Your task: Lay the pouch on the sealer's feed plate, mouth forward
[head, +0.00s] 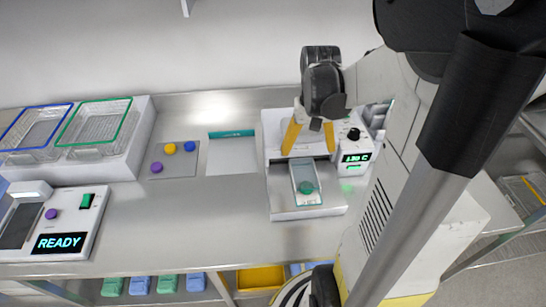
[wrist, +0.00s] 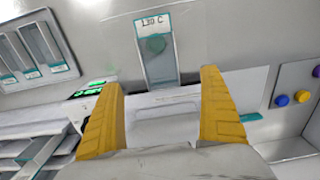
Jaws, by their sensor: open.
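The pouch (head: 298,172), clear with a pale label end and a green round piece (head: 306,187) inside, lies flat on the sealer's feed plate (head: 280,201). Its label end points to the front of the bench, its other end toward the sealer (head: 274,126). I cannot tell which end is the mouth. My gripper (head: 307,151) is open and empty above the sealer. Its yellow fingers (wrist: 160,82) stand apart and clear of the pouch.
The sealer's display (head: 356,158) glows green beside a black knob. Bare bench lies left of the feed plate.

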